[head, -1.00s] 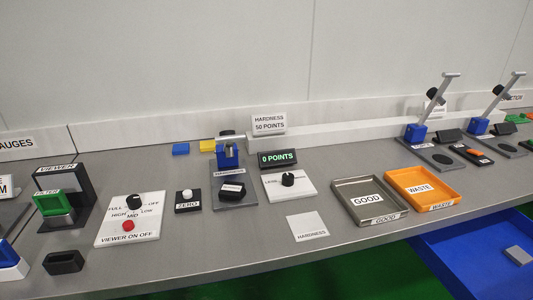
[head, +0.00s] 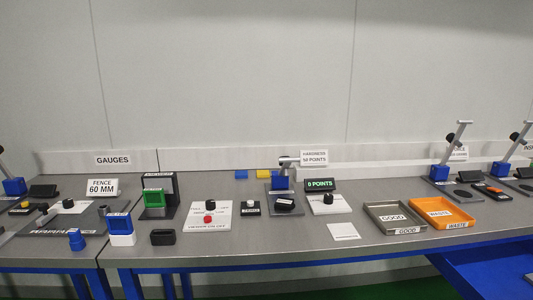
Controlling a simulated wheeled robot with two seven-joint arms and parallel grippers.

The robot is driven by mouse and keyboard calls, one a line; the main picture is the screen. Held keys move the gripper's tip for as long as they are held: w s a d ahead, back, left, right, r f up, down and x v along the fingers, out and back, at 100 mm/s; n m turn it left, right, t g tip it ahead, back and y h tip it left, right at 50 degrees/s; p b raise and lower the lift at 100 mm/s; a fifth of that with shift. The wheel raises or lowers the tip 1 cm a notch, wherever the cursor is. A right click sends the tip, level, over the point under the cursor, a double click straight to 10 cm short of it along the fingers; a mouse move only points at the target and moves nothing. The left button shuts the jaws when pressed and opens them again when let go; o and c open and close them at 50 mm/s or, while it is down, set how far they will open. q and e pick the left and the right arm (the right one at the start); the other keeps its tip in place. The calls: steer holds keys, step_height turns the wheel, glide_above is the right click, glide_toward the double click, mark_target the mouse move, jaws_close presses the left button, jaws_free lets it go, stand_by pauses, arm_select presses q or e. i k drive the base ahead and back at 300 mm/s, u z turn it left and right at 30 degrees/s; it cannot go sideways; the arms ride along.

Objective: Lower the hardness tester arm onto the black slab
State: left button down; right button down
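The hardness tester (head: 281,183) stands on the bench right of centre, with a blue post on a grey base plate. A black slab (head: 285,204) with a white label rests on the base plate in front of the post. The display (head: 319,185) beside it reads 0 POINTS. Neither of my grippers is in view.
A dial panel (head: 327,204) and a zero button (head: 250,208) flank the tester. The GOOD tray (head: 394,231) and orange WASTE tray (head: 467,226) are to the right. The viewer (head: 160,197) and its control panel (head: 208,216) are to the left. Bare bench lies in front of the tester.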

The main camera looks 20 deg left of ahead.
mark_target(285, 162)
steer(key=u, duration=0.8)
steer(key=i, duration=1.55)
steer(key=z, duration=0.5)
